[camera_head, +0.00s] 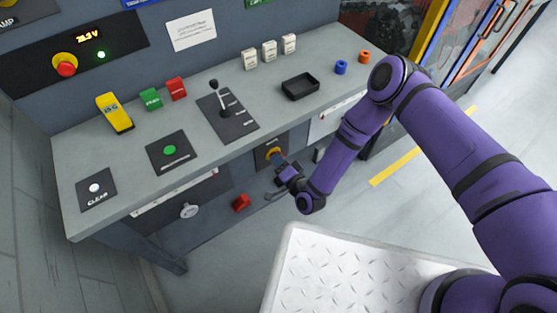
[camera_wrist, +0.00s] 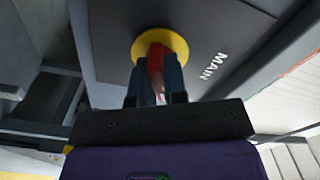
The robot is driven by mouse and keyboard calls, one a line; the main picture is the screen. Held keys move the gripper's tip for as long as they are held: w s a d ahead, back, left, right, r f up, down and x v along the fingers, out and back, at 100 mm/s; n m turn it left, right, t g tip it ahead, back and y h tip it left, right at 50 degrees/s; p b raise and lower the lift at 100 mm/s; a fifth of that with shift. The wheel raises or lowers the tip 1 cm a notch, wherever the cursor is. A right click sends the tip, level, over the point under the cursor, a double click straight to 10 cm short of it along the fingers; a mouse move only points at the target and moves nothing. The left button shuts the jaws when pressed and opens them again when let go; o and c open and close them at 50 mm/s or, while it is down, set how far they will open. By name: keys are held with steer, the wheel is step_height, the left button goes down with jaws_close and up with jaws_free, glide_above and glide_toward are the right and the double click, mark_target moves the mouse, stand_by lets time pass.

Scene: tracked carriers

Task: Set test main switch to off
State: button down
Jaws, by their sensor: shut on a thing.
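The main switch is a red handle on a round yellow disc, on a dark plate lettered MAIN (camera_wrist: 215,65) in the wrist view. Its yellow disc (camera_wrist: 178,43) shows around the red handle (camera_wrist: 155,58). My gripper (camera_wrist: 155,72) is shut on the red handle, one finger on each side. In the head view the switch's yellow disc (camera_head: 273,152) shows on the front of the bench below the top, with my gripper (camera_head: 281,162) at it. The fingers hide part of the handle. I cannot read any on or off marks.
The grey bench top (camera_head: 215,155) carries a lever panel (camera_head: 238,122), a green button panel (camera_head: 188,160), a black tray (camera_head: 300,91) and several small blocks. A red block (camera_head: 241,202) lies below the bench. Open floor lies to the right.

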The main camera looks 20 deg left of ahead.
steer(key=n, duration=0.6)
steer(key=shift+n, duration=0.3)
steer(key=n, duration=0.5)
steer(key=shift+n, duration=0.3)
steer(key=shift+f, duration=0.1)
steer(key=c, duration=1.2)
jaws_free()
steer(key=shift+o, duration=0.2)
steer(key=v, duration=1.1)
steer(key=shift+d, duration=0.1)
